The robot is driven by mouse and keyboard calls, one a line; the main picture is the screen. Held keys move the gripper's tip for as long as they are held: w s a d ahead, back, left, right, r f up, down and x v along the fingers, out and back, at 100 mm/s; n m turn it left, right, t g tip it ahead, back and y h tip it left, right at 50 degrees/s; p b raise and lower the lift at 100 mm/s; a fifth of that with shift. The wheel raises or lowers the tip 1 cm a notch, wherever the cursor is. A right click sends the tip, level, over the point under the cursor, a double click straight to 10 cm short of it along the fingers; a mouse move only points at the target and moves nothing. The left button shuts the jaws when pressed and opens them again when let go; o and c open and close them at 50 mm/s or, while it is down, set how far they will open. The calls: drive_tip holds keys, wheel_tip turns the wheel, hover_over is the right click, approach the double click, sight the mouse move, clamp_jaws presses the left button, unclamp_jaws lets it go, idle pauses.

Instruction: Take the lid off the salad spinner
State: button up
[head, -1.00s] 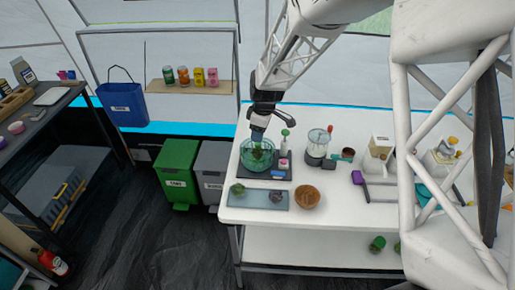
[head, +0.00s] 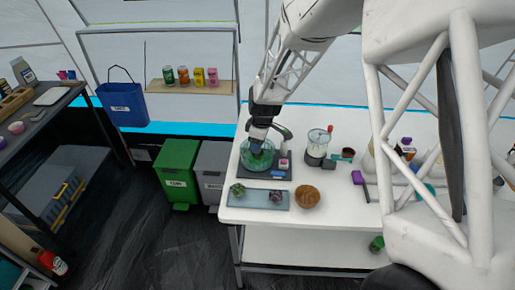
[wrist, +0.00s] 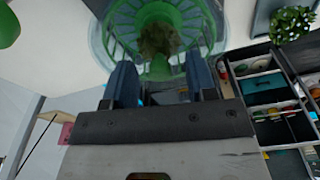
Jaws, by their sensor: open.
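The salad spinner (head: 245,160) is a round, see-through teal bowl with green leafy stuff inside, at the back left of the white table. It also shows in the wrist view (wrist: 205,22), where its slatted green basket lies beyond my fingers. I cannot make out the lid apart from the bowl. My gripper (head: 257,146) points down at the top of the spinner and hides part of it. In the wrist view my gripper (wrist: 160,66) has its two fingers wide apart with nothing held between them. Whether the fingers touch the spinner is unclear.
A dark scale-like base (head: 283,174) lies by the spinner. In front are a tray (head: 258,199) with vegetables and a brown bowl (head: 307,197). A clear jar-like appliance (head: 317,147) stands to the right. Green (head: 178,170) and grey bins stand left of the table.

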idle(0.3)
clamp_jaws()
drive_tip(key=shift+r, duration=0.2)
drive_tip(key=shift+r, duration=0.55)
wheel_tip(320, 180, up, 2)
drive_tip(key=s+d, duration=0.2)
drive_tip(key=s, duration=0.5)
drive_tip(key=s+d+r, duration=0.1)
drive_tip(key=s+d, duration=0.2)
drive_tip(key=s, duration=0.5)
drive_tip(key=shift+d+r, duration=0.15)
drive_tip(key=shift+r, duration=0.1)
